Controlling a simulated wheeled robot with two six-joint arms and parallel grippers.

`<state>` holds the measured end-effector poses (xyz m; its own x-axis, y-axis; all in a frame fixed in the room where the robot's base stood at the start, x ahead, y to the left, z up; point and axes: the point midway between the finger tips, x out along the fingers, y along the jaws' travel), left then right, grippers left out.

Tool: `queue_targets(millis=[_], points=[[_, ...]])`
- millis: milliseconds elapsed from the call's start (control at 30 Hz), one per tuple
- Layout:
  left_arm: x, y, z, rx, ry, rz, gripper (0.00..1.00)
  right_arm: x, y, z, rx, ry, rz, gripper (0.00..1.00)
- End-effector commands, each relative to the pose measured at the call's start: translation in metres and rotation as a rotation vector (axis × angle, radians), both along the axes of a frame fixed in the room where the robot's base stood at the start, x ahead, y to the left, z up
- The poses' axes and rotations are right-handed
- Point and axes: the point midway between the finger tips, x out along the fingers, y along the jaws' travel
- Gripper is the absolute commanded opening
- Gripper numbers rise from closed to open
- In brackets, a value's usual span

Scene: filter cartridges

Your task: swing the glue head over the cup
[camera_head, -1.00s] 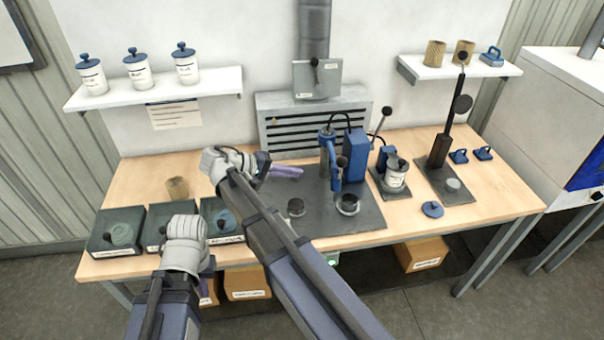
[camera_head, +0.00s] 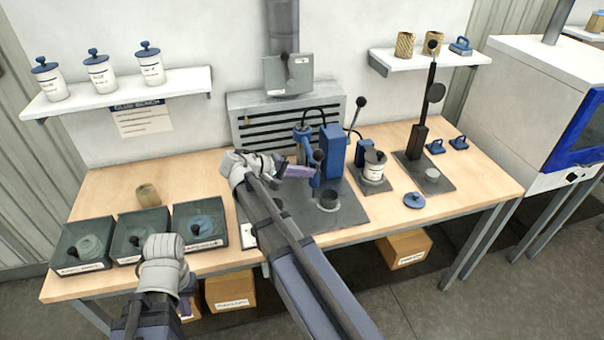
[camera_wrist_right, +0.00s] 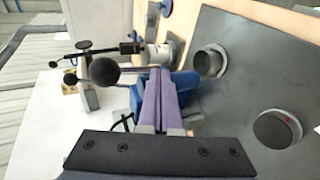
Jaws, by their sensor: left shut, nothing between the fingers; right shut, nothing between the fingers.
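The blue glue head (camera_head: 304,146) stands beside a blue block-shaped column (camera_head: 333,146) on a dark grey mat, with a black knob at its front. A dark round cup (camera_head: 329,200) sits on the mat in front of it. In the right wrist view, this cup (camera_wrist_right: 209,62) and a second round dark holder (camera_wrist_right: 278,130) show on the mat. My right gripper (camera_head: 308,171) is shut and empty, its purple fingers overlapping the glue head's lower part; contact is unclear. My left gripper (camera_head: 188,284) is shut and empty at the bench's front left.
Several grey trays (camera_head: 200,224) line the front left, with a tan cartridge (camera_head: 148,194) behind. A labelled white pot (camera_head: 374,166) and a black stand (camera_head: 419,140) are to the right. A blue lid (camera_head: 414,200) lies near the front edge. A vent (camera_head: 288,122) is behind.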

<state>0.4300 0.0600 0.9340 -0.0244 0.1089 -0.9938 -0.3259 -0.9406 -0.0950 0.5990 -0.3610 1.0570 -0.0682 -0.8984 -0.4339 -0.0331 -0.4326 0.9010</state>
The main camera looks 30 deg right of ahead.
Motion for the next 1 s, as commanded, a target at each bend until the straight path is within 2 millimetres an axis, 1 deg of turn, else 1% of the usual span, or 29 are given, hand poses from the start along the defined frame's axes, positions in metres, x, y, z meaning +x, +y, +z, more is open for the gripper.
queue_targets(millis=[167,267,433,567,600,700,800,1000], points=[[0.0,0.0,0.0,0.0,0.0,0.0,0.0,0.0,0.0,0.0,0.0,0.0,0.0,0.0],[0.0,0.0,0.0,0.0,0.0,0.0,0.0,-0.005,-0.005,0.0,0.001,0.0,0.018,0.0],[0.0,0.0,0.0,0.0,0.0,0.0,0.0,-0.02,-0.032,0.0,0.002,0.0,0.134,0.0],[0.0,0.0,0.0,0.0,0.0,0.0,0.0,-0.023,-0.052,0.0,0.001,0.0,0.216,0.0],[0.0,0.0,0.0,0.0,0.0,0.0,0.0,-0.023,-0.059,0.0,0.0,0.0,0.226,0.0],[0.0,0.0,0.0,0.0,0.0,0.0,0.0,-0.022,-0.071,0.0,0.0,0.0,0.23,0.0],[0.0,0.0,0.0,0.0,0.0,0.0,0.0,-0.022,-0.076,0.0,-0.001,0.001,0.231,0.0],[0.0,0.0,0.0,0.0,0.0,0.0,0.0,-0.022,-0.077,0.001,-0.003,0.001,0.23,0.0]])
